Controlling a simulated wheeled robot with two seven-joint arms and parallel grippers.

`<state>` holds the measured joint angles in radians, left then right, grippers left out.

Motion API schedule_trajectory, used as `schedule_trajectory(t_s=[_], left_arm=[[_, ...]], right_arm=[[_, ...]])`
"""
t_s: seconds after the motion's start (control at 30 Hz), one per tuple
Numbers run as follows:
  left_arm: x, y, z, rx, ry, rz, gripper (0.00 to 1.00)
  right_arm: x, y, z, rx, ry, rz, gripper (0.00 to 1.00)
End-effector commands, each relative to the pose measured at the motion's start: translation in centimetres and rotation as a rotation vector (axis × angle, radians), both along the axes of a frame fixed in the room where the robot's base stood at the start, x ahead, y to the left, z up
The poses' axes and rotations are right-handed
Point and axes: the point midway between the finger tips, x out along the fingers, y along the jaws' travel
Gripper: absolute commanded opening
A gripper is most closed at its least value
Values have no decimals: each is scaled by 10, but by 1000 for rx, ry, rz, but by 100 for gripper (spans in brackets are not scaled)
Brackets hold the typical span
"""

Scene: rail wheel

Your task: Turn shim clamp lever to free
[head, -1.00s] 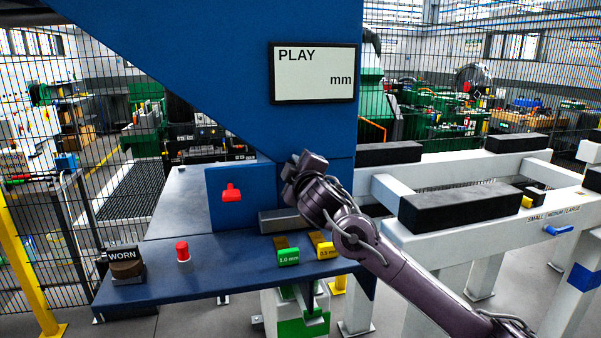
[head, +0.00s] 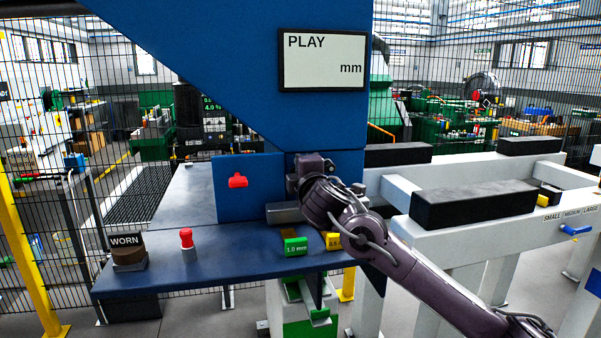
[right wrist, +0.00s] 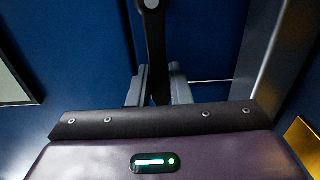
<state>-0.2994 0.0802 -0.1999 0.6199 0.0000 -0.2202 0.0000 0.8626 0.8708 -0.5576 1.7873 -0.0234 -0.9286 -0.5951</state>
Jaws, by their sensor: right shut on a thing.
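My right gripper (right wrist: 158,88) is shut on a dark lever (right wrist: 155,40), which runs up from between the fingers to a round silver pin near the top edge of the right wrist view. In the head view my right arm reaches in from the lower right to the blue column (head: 330,120); its fingertips and the lever are hidden there. Two tagged shims, a green 1.0 mm one (head: 295,247) and a yellow one (head: 333,241), lie on the blue shelf (head: 220,262) below the gripper. My left gripper is out of view.
A red handle (head: 238,181) sits on the blue panel left of my wrist. A red button (head: 186,238) and a WORN holder (head: 128,250) stand on the shelf. A white frame with black blocks (head: 475,203) fills the right side. The PLAY display (head: 323,60) shows no number.

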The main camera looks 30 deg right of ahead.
Motion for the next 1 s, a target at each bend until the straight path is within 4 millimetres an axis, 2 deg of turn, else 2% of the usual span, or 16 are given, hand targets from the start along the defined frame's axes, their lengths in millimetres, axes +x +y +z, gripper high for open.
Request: schedule_trajectory(t_s=[0.03, 0.3, 0.33, 0.47, 0.77, 0.87, 1.0], left_arm=[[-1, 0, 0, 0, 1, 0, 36], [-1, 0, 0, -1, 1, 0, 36], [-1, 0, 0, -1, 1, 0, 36], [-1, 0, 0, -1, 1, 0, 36], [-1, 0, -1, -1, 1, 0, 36], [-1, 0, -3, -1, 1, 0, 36], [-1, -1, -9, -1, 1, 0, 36]], right_arm=[[0, 2, -5, -7, 10, 2, 0], [0, 2, -6, -8, 13, 3, 0], [0, 2, -6, -8, 13, 3, 22], [0, 2, -5, -6, 11, 3, 39], [-1, 1, -3, -4, 6, 1, 40], [-8, 3, -4, -4, 5, 2, 40], [-29, 8, -5, -6, 7, 2, 40]])
